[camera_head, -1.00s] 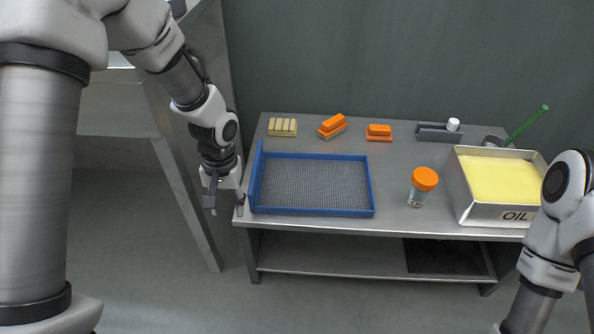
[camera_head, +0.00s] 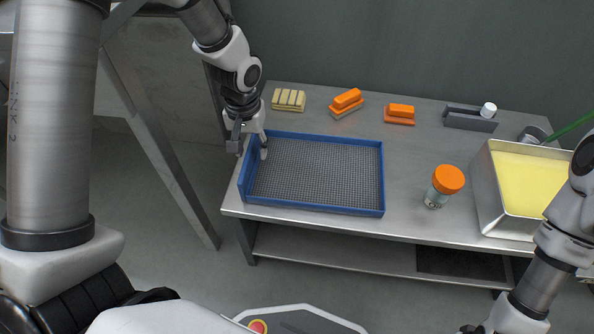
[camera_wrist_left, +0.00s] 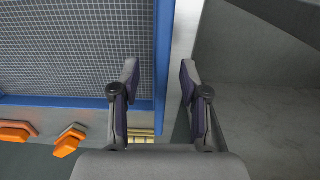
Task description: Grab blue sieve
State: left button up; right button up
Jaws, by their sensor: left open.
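The blue sieve (camera_head: 316,208) lies flat on the metal table. It is a rectangular blue frame around a grey mesh, with a taller wall at its left end. My left gripper (camera_head: 249,147) is open and points down at the sieve's far left corner, with one finger over the mesh side and the other outside the left wall. In the left wrist view my open left gripper (camera_wrist_left: 159,75) has the sieve's blue edge (camera_wrist_left: 162,60) between its fingers. Contact cannot be told. My right arm shows at the right; its gripper is out of view.
A yellow ribbed block (camera_head: 289,100), two orange-handled brushes (camera_head: 346,102) (camera_head: 399,114) and a grey holder (camera_head: 470,120) stand behind the sieve. An orange-capped shaker (camera_head: 447,181) and a metal oil container (camera_head: 488,190) stand to its right.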

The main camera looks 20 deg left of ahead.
pick_arm(q)
jog(key=shift+f, duration=0.2)
grip_shut()
